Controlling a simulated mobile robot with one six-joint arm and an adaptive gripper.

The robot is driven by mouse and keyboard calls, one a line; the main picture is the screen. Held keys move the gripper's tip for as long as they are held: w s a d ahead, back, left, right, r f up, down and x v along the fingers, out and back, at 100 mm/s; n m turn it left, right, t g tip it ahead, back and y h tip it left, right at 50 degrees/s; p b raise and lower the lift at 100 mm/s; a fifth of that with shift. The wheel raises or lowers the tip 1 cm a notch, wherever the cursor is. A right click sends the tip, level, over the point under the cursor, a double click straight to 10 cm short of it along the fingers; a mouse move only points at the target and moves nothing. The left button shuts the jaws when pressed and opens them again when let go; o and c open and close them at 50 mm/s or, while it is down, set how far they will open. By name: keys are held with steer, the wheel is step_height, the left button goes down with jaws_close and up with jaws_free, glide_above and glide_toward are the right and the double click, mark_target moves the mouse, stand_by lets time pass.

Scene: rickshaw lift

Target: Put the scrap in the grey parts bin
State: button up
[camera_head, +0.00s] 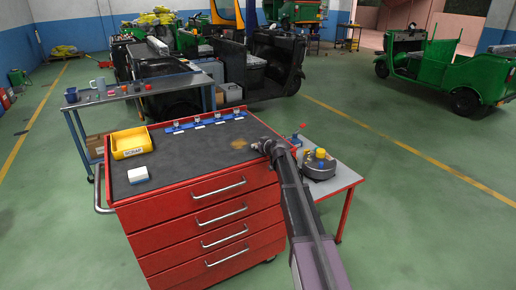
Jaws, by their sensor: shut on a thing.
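A yellow bin (118,154) labelled SCRAP stands at the back left of the red tool cabinet's dark top (190,165). I see no loose scrap that I can name for sure. A round grey container (318,172) with a yellow piece on or in it stands on a side table at the right; I cannot tell whether it is the grey parts bin. My gripper (262,146) is low over the right edge of the cabinet top, small and dark in view. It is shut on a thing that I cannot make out.
A white and blue block (138,175) lies at the cabinet's front left. A blue rail with clips (205,122) runs along the back. The side table (340,178) adjoins the cabinet's right side. A workbench (140,93) stands behind. The middle of the cabinet top is clear.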

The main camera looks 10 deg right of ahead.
steer(key=shift+f, duration=0.15)
steer(key=o, duration=0.7)
steer(key=shift+r, duration=0.25)
steer(key=p+v, duration=0.4)
steer(key=v, duration=0.8)
steer(key=shift+p, duration=0.3)
steer(key=shift+f, duration=0.15)
